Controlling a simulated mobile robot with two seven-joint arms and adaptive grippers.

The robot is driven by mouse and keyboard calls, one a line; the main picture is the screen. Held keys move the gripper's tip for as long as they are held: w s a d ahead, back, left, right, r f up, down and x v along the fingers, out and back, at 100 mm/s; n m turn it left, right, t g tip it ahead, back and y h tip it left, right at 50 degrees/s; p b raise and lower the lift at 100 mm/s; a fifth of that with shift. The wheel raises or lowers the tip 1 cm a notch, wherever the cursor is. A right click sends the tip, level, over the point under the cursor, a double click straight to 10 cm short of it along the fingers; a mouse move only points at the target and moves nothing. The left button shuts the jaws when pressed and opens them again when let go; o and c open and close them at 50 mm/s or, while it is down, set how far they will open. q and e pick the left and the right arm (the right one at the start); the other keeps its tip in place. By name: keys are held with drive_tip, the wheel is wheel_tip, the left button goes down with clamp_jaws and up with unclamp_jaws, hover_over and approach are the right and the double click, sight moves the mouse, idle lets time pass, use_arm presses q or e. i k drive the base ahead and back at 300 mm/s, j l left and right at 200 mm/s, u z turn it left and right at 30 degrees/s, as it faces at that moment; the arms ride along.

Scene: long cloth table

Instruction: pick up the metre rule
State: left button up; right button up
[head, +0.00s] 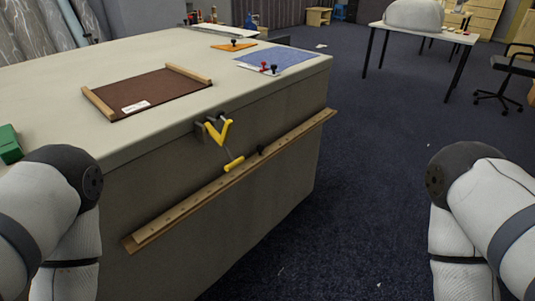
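A long thin wooden strip with small dark marks (200,198) runs slantwise along the front side of the cloth table (60,60), below the top's edge. It looks like the metre rule, but I cannot read any scale. I cannot tell whether it hangs, rests on a ledge or is fixed there. A small dark knob (262,150) shows at its upper edge near the middle. My two arms come in at the left and right picture edges, showing only upper links. Neither gripper is in view.
A yellow-handled clamp (226,130) sits on the table's front edge, its lower handle close to the strip. Carpet on the right is clear before another table (405,30).

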sight(152, 228)
drive_tip(key=i+l+u, duration=0.4)
drive_tip(key=i+l, duration=0.35)
